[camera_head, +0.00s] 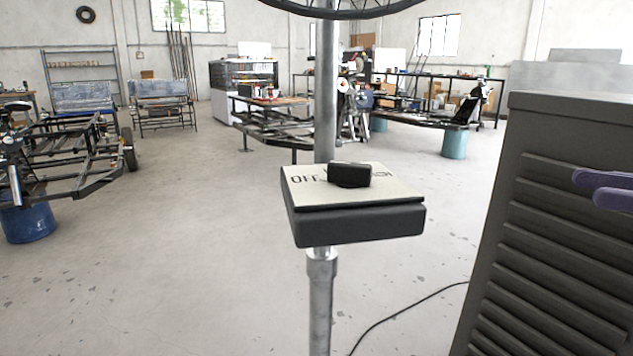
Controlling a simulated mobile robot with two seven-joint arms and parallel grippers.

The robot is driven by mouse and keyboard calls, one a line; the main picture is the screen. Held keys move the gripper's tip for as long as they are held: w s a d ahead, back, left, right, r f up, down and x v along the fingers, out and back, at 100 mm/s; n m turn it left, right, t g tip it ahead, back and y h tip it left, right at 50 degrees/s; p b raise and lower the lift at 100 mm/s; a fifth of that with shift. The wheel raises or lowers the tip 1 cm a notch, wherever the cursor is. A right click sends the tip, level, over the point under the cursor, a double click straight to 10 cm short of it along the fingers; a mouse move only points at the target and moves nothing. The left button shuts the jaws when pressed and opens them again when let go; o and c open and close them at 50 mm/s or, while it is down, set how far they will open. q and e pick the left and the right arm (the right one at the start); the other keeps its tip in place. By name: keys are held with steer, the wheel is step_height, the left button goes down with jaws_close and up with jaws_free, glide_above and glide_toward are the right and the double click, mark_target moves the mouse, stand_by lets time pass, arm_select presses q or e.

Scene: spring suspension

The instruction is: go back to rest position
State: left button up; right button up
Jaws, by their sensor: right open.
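My right gripper (585,187) shows at the right edge as two purple fingers, in front of the dark louvred cabinet. It is open, with nothing seen between the fingers. The rest of the right arm is outside the picture. My left gripper is not in view. A switch box (360,222) with a cream top stands on a metal pole in the middle, well to the left of my right gripper. Its black knob (350,175) covers part of the lettering; "OFF" is readable on the left.
The dark louvred cabinet (560,240) fills the right side. The metal pole (320,300) stands in front of me, with part of a wheel (345,12) overhead. A black cable (400,312) lies on the floor. Frames and workbenches stand farther back. The floor at left front is clear.

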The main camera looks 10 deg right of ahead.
steer(key=w+a+r+m+t+h+p, duration=0.2)
steer(key=w+a+m+t+h+p, duration=0.1)
steer(key=w+a+m+h+p, duration=0.25)
steer(key=w+a+r+m+t+h+p, duration=0.2)
steer(key=a+r+t+h+p, duration=0.15)
steer(key=a+p, duration=0.35)
steer(key=s+a+r+m+g+h+p, duration=0.1)
steer(key=s+r+g+h+p, duration=0.2)
steer(key=s+p, duration=0.45)
steer(key=s+a+r+m+g+h+p, duration=0.15)
steer(key=s+g+p, duration=0.35)
steer(key=s, duration=0.5)
steer(key=s+a+r+g+h+p, duration=0.1)
steer(key=s+r+g+h+p, duration=0.1)
steer(key=s+r+g+p, duration=0.35)
arm_select(q)
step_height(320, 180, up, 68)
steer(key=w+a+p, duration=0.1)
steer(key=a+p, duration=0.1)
steer(key=p, duration=3.4)
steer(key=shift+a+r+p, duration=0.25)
steer(key=shift+p, duration=0.05)
arm_select(e)
step_height(320, 180, up, 34)
steer(key=s+t, duration=0.1)
steer(key=shift+s+d+r, duration=0.2)
steer(key=shift+s+r, duration=0.05)
steer(key=shift+s, duration=0.15)
